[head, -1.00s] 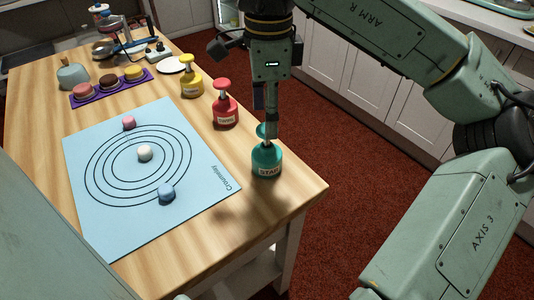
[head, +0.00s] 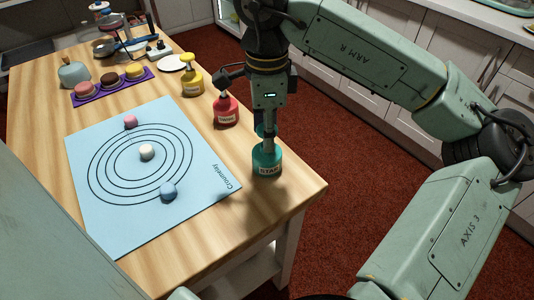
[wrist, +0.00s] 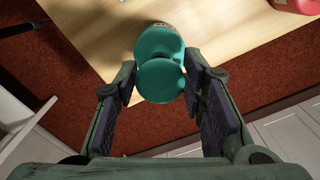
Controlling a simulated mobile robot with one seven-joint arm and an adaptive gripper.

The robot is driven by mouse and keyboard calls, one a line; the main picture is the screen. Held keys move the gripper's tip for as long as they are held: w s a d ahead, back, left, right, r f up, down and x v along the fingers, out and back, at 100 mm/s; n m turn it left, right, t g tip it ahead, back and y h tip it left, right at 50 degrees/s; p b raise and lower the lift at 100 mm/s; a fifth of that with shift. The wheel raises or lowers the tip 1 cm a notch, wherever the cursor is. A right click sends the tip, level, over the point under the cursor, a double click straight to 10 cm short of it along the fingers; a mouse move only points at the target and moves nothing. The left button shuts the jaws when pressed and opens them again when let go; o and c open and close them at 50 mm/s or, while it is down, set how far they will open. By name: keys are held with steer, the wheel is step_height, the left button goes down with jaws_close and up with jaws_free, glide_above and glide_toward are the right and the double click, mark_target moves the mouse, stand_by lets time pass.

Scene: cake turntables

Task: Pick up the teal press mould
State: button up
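The teal press mould (head: 267,162) stands upright near the right edge of the wooden table, with a white label on its front. My gripper (head: 266,140) is above it, pointing down, and hides part of its knob in the head view. In the wrist view, the mould's round knob (wrist: 160,82) lies between the fingertips of my gripper (wrist: 161,78), with its wider base (wrist: 159,42) behind. The fingers are apart, one on each side of the knob, and look open. Whether either fingertip touches the knob is hard to tell.
A red mould (head: 226,110) and a yellow mould (head: 191,82) stand behind the teal one. A blue ringed mat (head: 100,225) with three small coloured lumps lies to the left. A purple tray (head: 98,98) holds three round cakes. The table's right edge is close.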

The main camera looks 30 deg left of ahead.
jaws_close()
stand_by(0.3)
steer(key=shift+r, duration=0.1)
